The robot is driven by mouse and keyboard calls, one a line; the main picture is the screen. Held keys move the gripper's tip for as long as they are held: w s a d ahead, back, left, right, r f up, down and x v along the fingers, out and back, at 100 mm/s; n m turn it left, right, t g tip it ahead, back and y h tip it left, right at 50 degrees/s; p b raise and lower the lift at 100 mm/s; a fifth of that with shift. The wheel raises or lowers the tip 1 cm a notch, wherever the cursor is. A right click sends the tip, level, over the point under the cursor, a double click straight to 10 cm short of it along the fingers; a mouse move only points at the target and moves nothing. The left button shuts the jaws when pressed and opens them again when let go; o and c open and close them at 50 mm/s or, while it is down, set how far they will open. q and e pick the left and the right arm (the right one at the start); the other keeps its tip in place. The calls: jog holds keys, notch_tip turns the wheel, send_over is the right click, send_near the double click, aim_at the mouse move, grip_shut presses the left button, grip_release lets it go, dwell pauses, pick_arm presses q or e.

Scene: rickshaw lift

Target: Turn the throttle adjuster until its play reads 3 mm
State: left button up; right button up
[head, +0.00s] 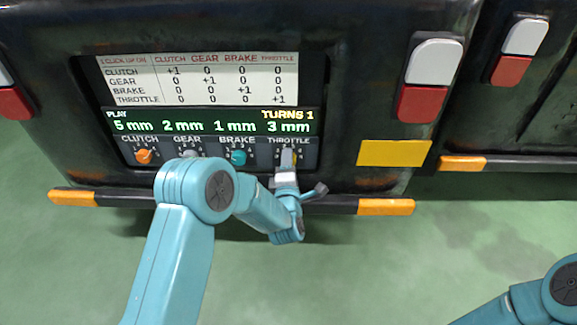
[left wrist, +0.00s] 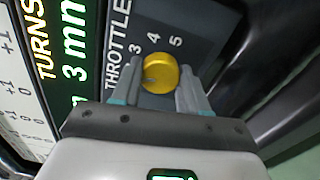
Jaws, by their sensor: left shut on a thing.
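The throttle adjuster is a round yellow knob (left wrist: 160,72) with the numbers 3, 4 and 5 around it in the left wrist view. My left gripper (left wrist: 155,90) has one finger on each side of the knob and is shut on it. In the head view my left gripper (head: 287,160) covers most of that knob, under the THROTTLE label. The display (head: 215,121) reads 5 mm for clutch, 2 mm for gear, 1 mm for brake and 3 mm for throttle, with TURNS 1. Only part of my right arm shows, at the lower right; its gripper is out of view.
An orange clutch knob (head: 144,156), a grey gear knob (head: 191,153) and a teal brake knob (head: 238,157) sit left of the throttle. A click chart (head: 200,80) is above the display. A dark bumper bar (head: 330,206) with orange ends runs below. Green floor lies in front.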

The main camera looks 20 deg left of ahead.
jog(key=shift+w, duration=0.1)
dwell(0.3)
pick_arm(q)
jog(key=o, duration=1.1)
jog(key=shift+c, duration=0.2)
jog(key=p+v, duration=0.3)
jog(key=v, duration=1.3)
jog(key=shift+s+p, duration=0.2)
jog(key=shift+p, duration=0.2)
pick_arm(e)
jog(key=shift+g, duration=0.4)
jog(key=r, duration=0.1)
jog(key=s+r, duration=0.2)
jog(key=shift+s+a+r, duration=0.25)
jog(key=shift+r, duration=0.1)
pick_arm(q)
jog(key=shift+d, duration=0.1)
